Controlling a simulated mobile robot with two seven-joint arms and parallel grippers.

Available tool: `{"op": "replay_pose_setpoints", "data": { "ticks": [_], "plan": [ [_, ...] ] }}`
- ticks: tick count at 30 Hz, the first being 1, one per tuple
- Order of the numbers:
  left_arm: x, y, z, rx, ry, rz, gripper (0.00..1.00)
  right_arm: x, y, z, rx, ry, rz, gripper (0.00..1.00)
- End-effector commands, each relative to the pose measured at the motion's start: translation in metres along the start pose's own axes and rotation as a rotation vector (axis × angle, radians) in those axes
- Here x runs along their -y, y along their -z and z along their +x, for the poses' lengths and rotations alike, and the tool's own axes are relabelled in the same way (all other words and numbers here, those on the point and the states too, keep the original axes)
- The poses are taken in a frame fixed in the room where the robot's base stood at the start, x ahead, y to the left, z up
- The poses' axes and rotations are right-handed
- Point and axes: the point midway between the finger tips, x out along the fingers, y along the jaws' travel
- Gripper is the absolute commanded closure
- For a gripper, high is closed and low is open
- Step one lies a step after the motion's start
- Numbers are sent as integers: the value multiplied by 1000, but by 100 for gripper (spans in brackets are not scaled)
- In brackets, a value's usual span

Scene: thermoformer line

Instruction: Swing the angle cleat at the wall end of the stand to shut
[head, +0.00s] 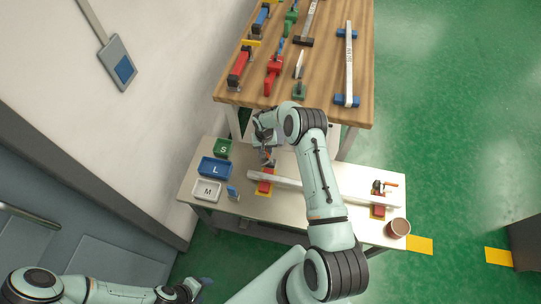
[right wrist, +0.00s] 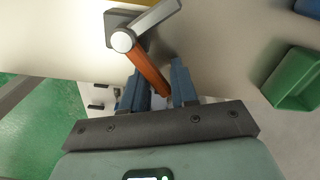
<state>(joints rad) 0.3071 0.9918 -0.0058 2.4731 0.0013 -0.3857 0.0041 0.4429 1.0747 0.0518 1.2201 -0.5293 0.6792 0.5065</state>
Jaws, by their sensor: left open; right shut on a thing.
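The stand is a pale bench (head: 300,212) with a long white bar (head: 335,192) across it and a red block on a yellow pad at each end. The angle cleat (right wrist: 122,42) at the wall end shows as a grey metal piece with a pale round pivot and an orange-brown handle (right wrist: 150,70). My right gripper (right wrist: 156,90) is shut on this handle, with a blue finger on each side. In the head view my right gripper (head: 266,148) partly hides the cleat. My left gripper (head: 203,284) is open and empty at the lower left, away from the bench.
Green S, blue L and white M trays (head: 207,190) stand at the bench's wall side. The far end carries another orange-handled piece (head: 390,185) and a brown cup (head: 398,228). A wooden table (head: 325,90) with several tools stands behind.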

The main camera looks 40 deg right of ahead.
Motion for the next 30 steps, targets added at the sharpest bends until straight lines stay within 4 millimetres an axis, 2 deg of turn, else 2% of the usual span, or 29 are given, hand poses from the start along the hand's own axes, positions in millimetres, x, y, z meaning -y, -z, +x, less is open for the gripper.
{"op": "replay_pose_setpoints", "data": {
  "ticks": [1,7,17,24,30],
  "plan": [
    [1,-1,1,1,0,0,42,11,-1,-2,-4,14,-47,100],
    [3,-3,4,4,2,-2,42,20,-7,-1,-5,13,-266,100],
    [3,-4,4,4,2,-2,42,22,-8,-2,-5,13,-304,100],
    [7,-9,12,12,4,-4,42,30,-19,-1,-5,12,-560,100],
    [7,-9,11,12,4,-4,42,32,-21,-2,-5,12,-609,100]
  ]
}}
